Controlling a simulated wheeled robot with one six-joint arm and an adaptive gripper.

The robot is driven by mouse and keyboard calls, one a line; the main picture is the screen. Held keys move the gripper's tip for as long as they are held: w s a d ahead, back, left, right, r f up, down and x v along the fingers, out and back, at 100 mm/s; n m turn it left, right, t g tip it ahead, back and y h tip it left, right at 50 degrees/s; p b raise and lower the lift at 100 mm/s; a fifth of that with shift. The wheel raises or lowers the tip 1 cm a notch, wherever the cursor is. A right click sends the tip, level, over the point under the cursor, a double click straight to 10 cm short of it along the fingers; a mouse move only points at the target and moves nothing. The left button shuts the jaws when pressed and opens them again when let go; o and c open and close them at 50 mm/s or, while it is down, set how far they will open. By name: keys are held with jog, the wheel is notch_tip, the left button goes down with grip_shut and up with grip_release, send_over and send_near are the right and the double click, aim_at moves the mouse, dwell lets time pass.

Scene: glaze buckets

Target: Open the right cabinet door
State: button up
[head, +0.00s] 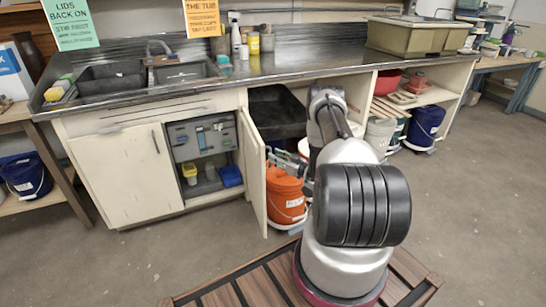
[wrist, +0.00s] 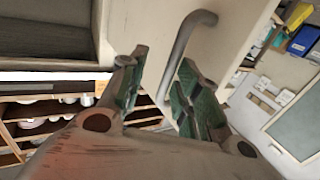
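The right cabinet door (head: 253,172) stands swung far out from the sink cabinet, seen nearly edge-on in the head view. In the wrist view its cream face (wrist: 235,40) carries a grey bar handle (wrist: 187,45). My gripper (wrist: 165,90) has its green-padded fingers apart, one on each side of the handle's lower part. I see gaps beside the bar, and it does not look clamped. In the head view my gripper (head: 283,160) is beside the door's outer side, partly hidden by my arm. The left cabinet door (head: 122,172) is closed.
The open cabinet holds a yellow tub (head: 190,172) and a blue tub (head: 230,176). An orange bucket (head: 286,196) stands right of the open door, close to my arm. Floor in front of the left door is clear. A blue bucket (head: 424,127) stands farther right.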

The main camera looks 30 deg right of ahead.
jog(key=v, duration=0.9)
jog(key=shift+s, duration=0.25)
jog(key=shift+d, duration=0.1)
